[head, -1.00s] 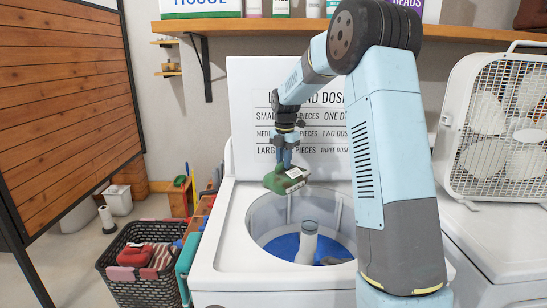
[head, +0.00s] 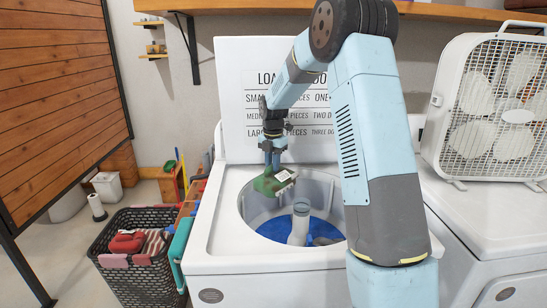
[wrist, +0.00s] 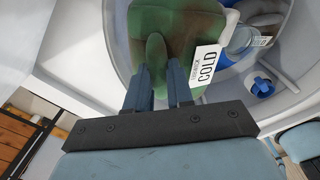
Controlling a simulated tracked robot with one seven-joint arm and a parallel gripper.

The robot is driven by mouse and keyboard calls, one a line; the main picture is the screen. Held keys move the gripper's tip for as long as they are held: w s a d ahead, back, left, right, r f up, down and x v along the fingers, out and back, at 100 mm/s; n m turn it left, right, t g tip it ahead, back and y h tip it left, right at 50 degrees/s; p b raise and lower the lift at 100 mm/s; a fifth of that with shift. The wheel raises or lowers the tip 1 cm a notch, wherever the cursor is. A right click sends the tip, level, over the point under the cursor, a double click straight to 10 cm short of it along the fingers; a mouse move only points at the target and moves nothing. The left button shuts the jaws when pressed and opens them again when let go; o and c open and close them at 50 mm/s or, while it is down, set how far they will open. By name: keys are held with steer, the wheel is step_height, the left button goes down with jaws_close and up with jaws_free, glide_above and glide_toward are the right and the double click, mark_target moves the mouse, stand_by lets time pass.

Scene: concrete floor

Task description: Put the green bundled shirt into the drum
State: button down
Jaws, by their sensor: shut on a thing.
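The green bundled shirt (head: 268,184) has a white tag and hangs from my gripper (head: 273,160) over the left part of the drum opening. In the wrist view the shirt (wrist: 175,40) is green with brownish patches, and its tag reads "COLD". My gripper (wrist: 160,85) is shut on the shirt. The drum (head: 318,190) is the open tub of a white top-loading washer, with a blue bottom and a pale central post (head: 299,224). The shirt hides part of the drum's left rim. A blue item (wrist: 262,87) shows inside the drum in the wrist view.
A black basket (head: 140,265) with red and striped cloth stands on the floor left of the washer. A white box fan (head: 497,105) stands on a white machine at right. The raised lid (head: 240,70) is behind the drum. A wood shelf runs above.

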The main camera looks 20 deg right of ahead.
step_height(320, 180, down, 21)
steer(key=shift+r, duration=0.2)
stand_by(1.3)
steer(key=c, duration=0.9)
jaws_free()
steer(key=shift+r, duration=13.05)
